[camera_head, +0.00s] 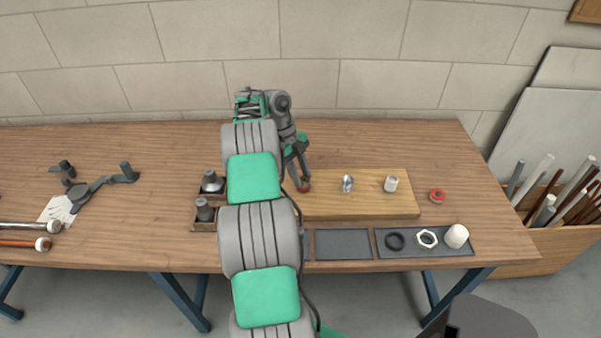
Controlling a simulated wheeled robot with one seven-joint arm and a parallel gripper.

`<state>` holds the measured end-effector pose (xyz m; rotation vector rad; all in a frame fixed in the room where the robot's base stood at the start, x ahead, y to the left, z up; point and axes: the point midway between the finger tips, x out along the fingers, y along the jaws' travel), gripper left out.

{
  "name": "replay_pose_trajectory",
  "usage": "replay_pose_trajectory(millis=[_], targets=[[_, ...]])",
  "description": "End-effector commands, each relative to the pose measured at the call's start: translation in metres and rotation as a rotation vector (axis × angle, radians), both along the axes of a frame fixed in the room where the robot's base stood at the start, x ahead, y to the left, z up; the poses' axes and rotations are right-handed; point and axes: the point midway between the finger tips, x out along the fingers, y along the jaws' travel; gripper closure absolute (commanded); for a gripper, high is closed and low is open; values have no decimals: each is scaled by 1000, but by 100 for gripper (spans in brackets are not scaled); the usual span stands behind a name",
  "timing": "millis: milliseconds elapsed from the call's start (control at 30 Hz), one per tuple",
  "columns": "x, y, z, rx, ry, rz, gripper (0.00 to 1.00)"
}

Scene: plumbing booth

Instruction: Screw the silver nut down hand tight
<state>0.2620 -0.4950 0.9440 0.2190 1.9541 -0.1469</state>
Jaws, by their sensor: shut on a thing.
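My gripper (304,184) points down at the left end of a light wooden board (320,207). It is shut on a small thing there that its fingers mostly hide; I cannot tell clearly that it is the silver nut. A reddish-brown piece (304,189) shows low at the fingertips. A shiny silver fitting (347,183) stands upright on the middle of the board, to the right of my gripper and apart from it. A white fitting (391,184) stands near the board's right end.
A dark tray (343,244) along the front holds a black ring (395,242), a pale hex nut (427,238) and a white cylinder (456,236). A red ring (437,196) lies right of the board. Tools (88,190) lie far left.

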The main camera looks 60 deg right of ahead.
Motion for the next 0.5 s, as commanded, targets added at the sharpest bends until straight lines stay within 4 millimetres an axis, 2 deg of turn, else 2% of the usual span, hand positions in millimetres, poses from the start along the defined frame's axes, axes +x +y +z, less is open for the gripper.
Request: replay_pose_trajectory(millis=[500], targets=[[-1, -2, 1, 1, 1, -134, 100]])
